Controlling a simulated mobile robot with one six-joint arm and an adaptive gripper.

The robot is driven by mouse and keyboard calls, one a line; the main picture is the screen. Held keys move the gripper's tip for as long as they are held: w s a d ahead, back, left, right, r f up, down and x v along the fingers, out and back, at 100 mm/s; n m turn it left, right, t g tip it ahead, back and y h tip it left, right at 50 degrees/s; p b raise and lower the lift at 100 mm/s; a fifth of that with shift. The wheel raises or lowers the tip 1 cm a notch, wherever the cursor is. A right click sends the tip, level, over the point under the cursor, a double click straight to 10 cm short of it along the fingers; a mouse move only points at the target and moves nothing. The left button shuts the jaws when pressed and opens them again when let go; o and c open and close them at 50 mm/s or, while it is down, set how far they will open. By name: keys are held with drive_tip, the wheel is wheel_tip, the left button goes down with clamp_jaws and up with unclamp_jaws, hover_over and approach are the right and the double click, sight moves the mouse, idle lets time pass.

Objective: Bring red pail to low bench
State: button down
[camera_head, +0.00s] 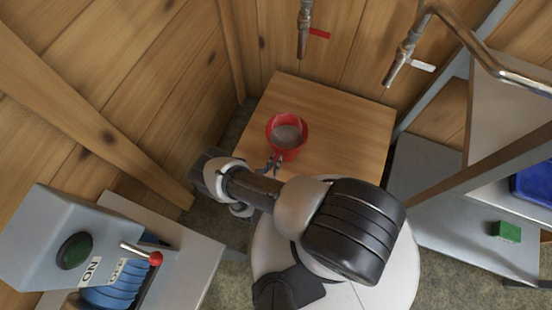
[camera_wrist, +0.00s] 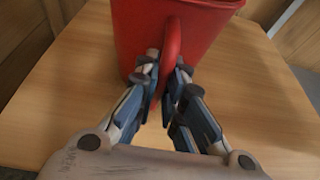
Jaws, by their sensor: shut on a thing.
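The red pail (camera_head: 286,131) stands upright on or just above the wooden bench (camera_head: 350,115) in the head view. It holds something greyish-brown inside. In the wrist view the red pail (camera_wrist: 200,35) fills the top, with its handle (camera_wrist: 171,60) facing me. My gripper (camera_wrist: 168,85) is shut on that handle, one blue-grey finger on each side. My gripper also shows at the near side of the pail in the head view (camera_head: 274,164). Whether the pail's base touches the wood is hard to tell.
Two taps hang above the bench, one with a red lever (camera_head: 319,34) and one with a white lever (camera_head: 422,66). A green block (camera_head: 507,231) lies on the grey shelf at right.

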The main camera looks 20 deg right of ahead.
drive_tip(key=s+a, duration=0.4)
drive_tip(key=s, duration=0.2)
idle(0.8)
drive_tip(key=shift+a, duration=0.1)
drive_tip(key=shift+s, duration=0.15)
drive_tip(key=c, duration=1.6)
unclamp_jaws()
